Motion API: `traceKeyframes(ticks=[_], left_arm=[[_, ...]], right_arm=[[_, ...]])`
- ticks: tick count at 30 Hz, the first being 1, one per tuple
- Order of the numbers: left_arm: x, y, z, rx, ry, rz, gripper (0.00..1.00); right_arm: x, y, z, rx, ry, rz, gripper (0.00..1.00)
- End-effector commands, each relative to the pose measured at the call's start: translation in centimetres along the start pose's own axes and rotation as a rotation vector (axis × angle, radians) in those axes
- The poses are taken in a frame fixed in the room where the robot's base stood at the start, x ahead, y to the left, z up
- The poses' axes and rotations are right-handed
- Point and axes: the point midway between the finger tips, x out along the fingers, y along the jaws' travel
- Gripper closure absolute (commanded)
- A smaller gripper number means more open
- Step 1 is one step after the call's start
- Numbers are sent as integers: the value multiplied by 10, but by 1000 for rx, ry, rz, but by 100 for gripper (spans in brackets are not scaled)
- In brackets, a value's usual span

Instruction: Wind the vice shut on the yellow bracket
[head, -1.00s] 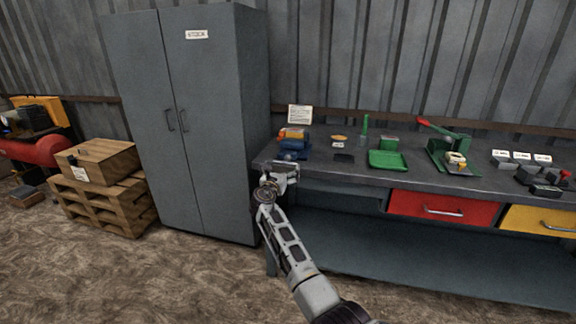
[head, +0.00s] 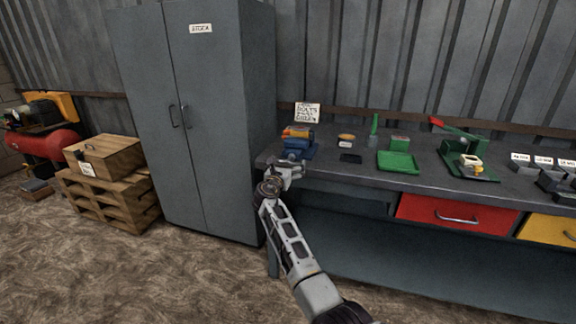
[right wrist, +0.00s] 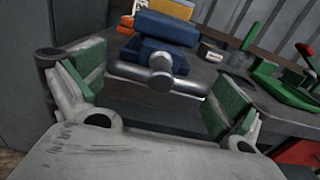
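The blue vice (head: 298,149) stands at the left end of the workbench. The yellow bracket (head: 299,131) shows at the top of the vice, beside something orange. In the right wrist view, the blue vice (right wrist: 166,28) is straight ahead, with part of the yellow bracket (right wrist: 178,8) behind its front jaw. Its grey handle bar (right wrist: 150,78) lies crosswise, slightly tilted, below the screw end. My right gripper (head: 289,171) is in front of the vice at the bench edge. Its green-padded fingers (right wrist: 157,90) are open on either side of the bar; contact cannot be told. My left gripper is out of view.
On the workbench (head: 345,175) are a green tray (head: 399,163), a dark flat item (head: 350,158) and a green press with a red lever (head: 460,135). A grey cabinet (head: 195,130) stands close left of the bench. Red (head: 455,216) and yellow drawers sit under the top.

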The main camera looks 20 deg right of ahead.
Motion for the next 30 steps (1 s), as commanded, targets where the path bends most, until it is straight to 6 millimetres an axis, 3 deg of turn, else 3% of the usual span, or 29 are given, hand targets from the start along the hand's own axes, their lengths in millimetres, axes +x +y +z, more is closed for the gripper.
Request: traceKeyframes(ticks=[1,6,19,30], left_arm=[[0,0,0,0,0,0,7],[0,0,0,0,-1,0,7],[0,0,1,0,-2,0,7],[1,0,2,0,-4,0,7]], right_arm=[[0,0,0,0,0,0,9],[0,0,0,0,0,0,31],[0,0,0,44,0,1,31],[0,0,-1,233,0,0,31]])
